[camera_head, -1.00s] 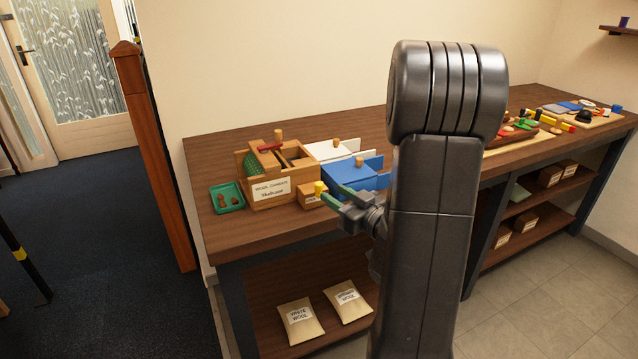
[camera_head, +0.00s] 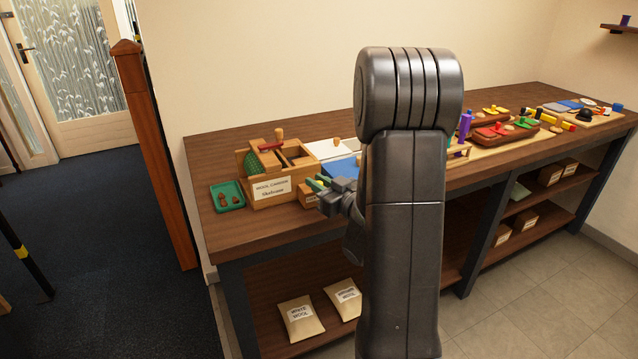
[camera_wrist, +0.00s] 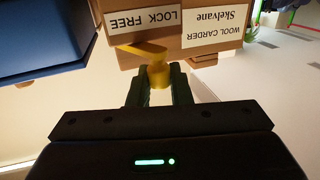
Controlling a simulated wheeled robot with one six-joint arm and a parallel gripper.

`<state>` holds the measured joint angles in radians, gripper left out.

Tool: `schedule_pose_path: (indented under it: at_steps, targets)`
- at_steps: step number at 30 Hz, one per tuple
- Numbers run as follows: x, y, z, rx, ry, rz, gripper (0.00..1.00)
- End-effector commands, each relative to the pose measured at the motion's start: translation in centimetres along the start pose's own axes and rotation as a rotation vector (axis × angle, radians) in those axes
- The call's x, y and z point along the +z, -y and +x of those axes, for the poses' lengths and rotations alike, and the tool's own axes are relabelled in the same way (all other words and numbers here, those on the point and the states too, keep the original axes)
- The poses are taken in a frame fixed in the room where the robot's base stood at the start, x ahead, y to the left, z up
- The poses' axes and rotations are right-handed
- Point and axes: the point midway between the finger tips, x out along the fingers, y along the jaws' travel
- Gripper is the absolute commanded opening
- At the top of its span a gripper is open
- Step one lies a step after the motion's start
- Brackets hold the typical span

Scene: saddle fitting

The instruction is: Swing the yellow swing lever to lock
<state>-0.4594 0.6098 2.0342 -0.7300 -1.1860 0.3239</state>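The yellow swing lever (camera_wrist: 143,50) sits under the LOCK FREE label (camera_wrist: 144,20) on the wooden wool carder, seen upside down in the wrist view. Its arm lies sideways and its round knob (camera_wrist: 159,76) stands out toward my camera. My gripper (camera_wrist: 160,88) has one dark green finger on each side of the knob, with no clear gap showing. In the head view my gripper (camera_head: 317,184) is at the front of the small wooden block (camera_head: 307,196) beside the carder (camera_head: 268,187). The lever is hidden there.
A blue box (camera_head: 341,169) stands close behind my gripper, and it also fills the upper left of the wrist view (camera_wrist: 40,35). A green tray (camera_head: 227,197) lies left of the carder. My arm hides the middle of the bench.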

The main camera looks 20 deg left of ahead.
Motion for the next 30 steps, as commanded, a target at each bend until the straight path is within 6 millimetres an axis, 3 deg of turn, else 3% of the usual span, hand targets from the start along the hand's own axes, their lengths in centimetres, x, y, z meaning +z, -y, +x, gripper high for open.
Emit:
schedule_pose_path:
  at_steps: [14,30]
  targets:
    - [0.2,0.3,0.2,0.057,-0.003,-0.002,0.0]
    - [0.2,1.2,1.4,0.335,-0.004,0.002,0.0]
